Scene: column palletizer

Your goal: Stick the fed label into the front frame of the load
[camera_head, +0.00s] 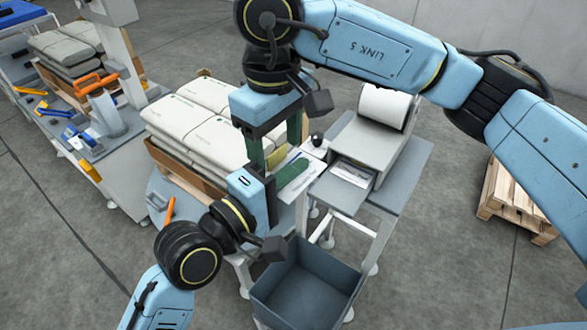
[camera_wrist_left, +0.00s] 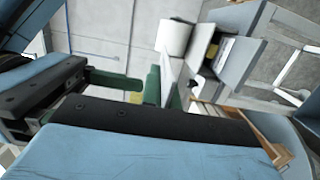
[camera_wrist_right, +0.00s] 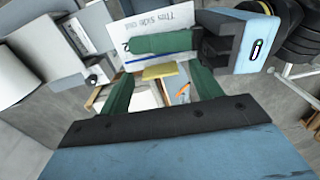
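A white label card (camera_wrist_right: 160,38) printed "This side out" faces my right wrist camera; in the left wrist view it shows nearly edge-on (camera_wrist_left: 166,72). My left gripper (camera_head: 291,174) is shut on it, one green finger lying across the printed face. My right gripper (camera_head: 272,160) points down beside the card, its green fingers (camera_wrist_right: 162,88) apart. A yellow piece (camera_wrist_right: 160,71) shows between them, not visibly touched; I cannot tell whether it is joined to the card. The load of white sacks (camera_head: 200,118) sits just left of my grippers. Its front frame I cannot make out.
A grey label printer (camera_head: 372,143) with a white roll (camera_head: 384,107) stands on a table right of my grippers. A blue-grey open bin (camera_head: 306,290) is below. A workbench with tools (camera_head: 80,130) is at left, a wooden pallet (camera_head: 515,200) at right.

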